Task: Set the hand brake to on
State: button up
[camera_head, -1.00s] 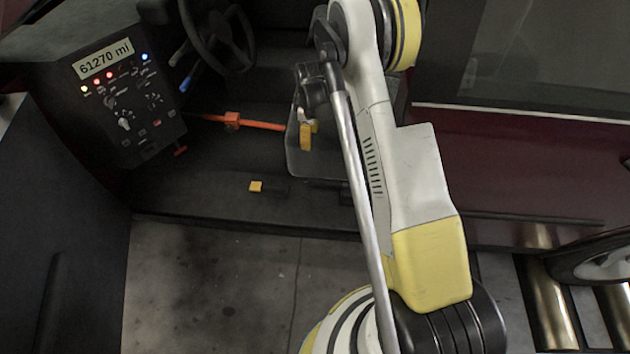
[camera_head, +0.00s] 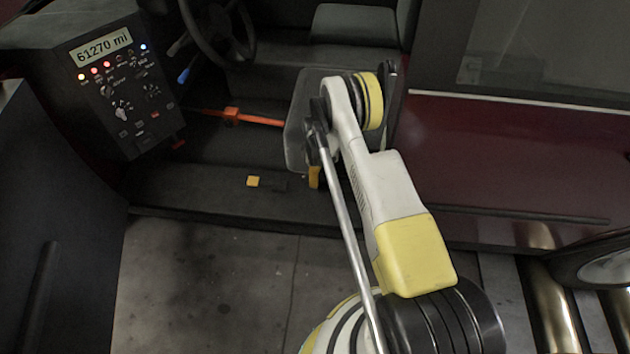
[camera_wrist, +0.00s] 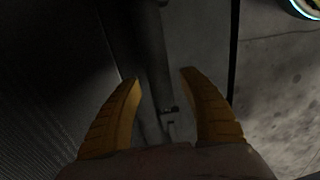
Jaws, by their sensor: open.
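No part is plainly labelled as the hand brake, and I cannot tell which one it is. A yellow block (camera_head: 253,181) sits on the dark door sill, with a dark flat piece beside it. An orange bar (camera_head: 262,121) with a block on it crosses the footwell, and a small red handle (camera_head: 179,144) shows under the instrument panel. My gripper is mostly hidden behind my arm in the head view; a yellow finger shows low by the seat. In the wrist view my gripper (camera_wrist: 159,79) is open and empty, with a dark upright shape beyond its fingers.
The instrument panel (camera_head: 127,95) with lights and knobs stands at the left, the steering wheel (camera_head: 219,30) behind it. The seat (camera_head: 354,24) is behind my arm. The dark red car body (camera_head: 520,150) is on the right. Grey floor (camera_head: 210,285) in front is clear.

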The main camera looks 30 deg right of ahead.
jog(key=shift+f, duration=0.5)
jog(key=shift+c, duration=0.3)
grip_shut()
jog(key=shift+r, duration=0.1)
